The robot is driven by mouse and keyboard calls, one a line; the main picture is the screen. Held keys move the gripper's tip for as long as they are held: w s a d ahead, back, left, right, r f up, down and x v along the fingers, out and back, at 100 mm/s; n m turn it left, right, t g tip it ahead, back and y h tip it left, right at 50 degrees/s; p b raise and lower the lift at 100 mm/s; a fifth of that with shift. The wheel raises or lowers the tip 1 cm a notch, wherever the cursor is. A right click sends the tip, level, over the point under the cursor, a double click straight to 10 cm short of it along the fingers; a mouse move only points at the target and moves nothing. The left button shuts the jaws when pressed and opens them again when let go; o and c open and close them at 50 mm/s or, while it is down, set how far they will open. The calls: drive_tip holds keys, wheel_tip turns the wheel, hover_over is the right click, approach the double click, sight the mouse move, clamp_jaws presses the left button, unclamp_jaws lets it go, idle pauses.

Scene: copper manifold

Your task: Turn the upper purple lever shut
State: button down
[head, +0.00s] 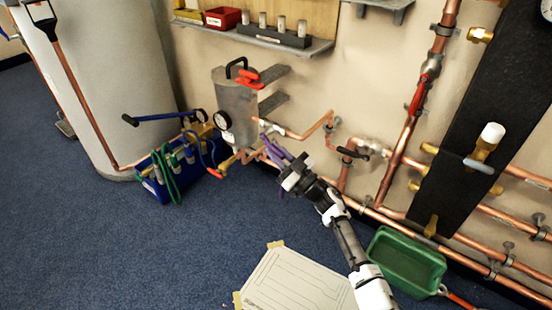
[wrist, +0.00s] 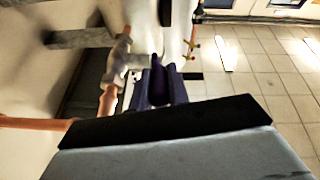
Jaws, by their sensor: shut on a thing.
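My gripper (head: 275,150) reaches up and left to the valve pipework just right of the grey cylinder's base in the head view. Purple shapes show at its tip, and I cannot tell clearly where the fingers end and the lever begins. In the wrist view the upper purple lever (wrist: 159,86) shows dark between the jaws, beyond the black edge of my gripper's body. My gripper is shut on it. A grey valve body with a copper pipe (wrist: 108,100) lies just left of it. The lever's exact angle is hard to tell, and a lower purple lever cannot be made out separately.
The grey cylinder (head: 233,105) with a gauge and red lever stands left of my gripper. Copper pipes (head: 400,150) and a black-handled valve (head: 352,153) are close on the right. A blue tool caddy (head: 165,180), green tray (head: 405,262) and white board (head: 290,285) are on the floor.

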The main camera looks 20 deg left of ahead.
drive_tip(key=shift+d+f, duration=0.1)
drive_tip(key=shift+f, duration=0.05)
drive_tip(key=c, duration=1.5)
unclamp_jaws()
drive_tip(key=shift+d, duration=0.15)
drive_tip(key=shift+o, duration=0.8)
drive_tip(key=shift+s+d+f, duration=0.1)
drive_tip(key=shift+s+d, duration=0.05)
drive_tip(key=shift+d, duration=0.25)
drive_tip(key=s+d+p, duration=0.1)
drive_tip(key=s+d, duration=0.2)
drive_tip(key=d, duration=0.4)
drive_tip(key=s+d+f+p, duration=0.1)
drive_tip(key=s+d, duration=0.2)
drive_tip(key=d, duration=0.4)
drive_tip(key=shift+d+f, duration=0.15)
drive_tip(key=shift+f, duration=0.15)
